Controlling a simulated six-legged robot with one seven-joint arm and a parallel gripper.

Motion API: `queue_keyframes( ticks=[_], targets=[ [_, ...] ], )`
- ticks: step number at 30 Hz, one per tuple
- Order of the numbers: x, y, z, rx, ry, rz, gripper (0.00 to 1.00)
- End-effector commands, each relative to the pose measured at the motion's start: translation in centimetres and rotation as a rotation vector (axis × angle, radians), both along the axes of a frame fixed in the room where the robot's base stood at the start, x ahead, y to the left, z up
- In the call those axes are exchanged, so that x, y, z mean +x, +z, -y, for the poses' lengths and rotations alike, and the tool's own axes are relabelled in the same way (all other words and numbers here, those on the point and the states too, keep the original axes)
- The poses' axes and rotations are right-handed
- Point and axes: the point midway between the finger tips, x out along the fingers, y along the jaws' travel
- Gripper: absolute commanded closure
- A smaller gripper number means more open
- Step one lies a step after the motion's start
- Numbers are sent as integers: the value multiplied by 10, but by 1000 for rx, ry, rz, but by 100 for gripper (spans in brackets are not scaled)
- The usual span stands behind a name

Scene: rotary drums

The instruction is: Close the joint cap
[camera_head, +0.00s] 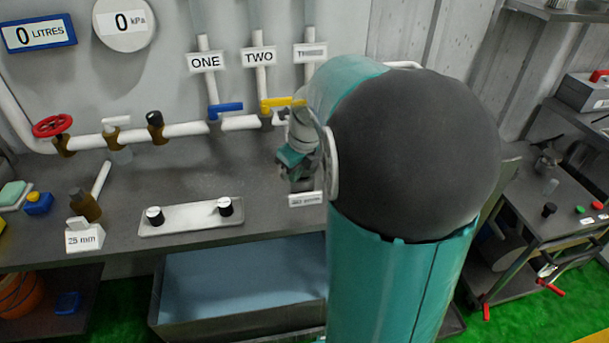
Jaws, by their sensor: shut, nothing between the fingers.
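I cannot tell for certain which part is the joint cap. A brown fitting (86,205) with a slanted white pipe stub stands on the bench at the left, behind a "25 mm" label. Other brown fittings sit along the white wall pipe (185,130), one with a dark top (156,128). My gripper (297,178) is shut and empty, small in the picture and above the bench's right part, near a small label (306,199). It is apart from the brown fittings. My large teal and dark arm hides the bench and wall behind it.
A red valve wheel (53,125) and blue (226,108) and yellow (282,103) handles stick out at the wall. A plate with two knobs (190,215) lies on the bench. An open tray (240,290) sits below the bench edge. A cart (565,220) stands at right.

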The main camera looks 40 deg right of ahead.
Motion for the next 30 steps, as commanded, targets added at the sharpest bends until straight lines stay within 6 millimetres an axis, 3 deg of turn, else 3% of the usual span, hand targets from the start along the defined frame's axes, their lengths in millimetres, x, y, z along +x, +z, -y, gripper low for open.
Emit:
queue_keyframes(
  ticks=[9,30],
  targets=[
    [12,0,-2,0,1,0,100],
    [12,7,1,-2,2,4,100]
  ],
)
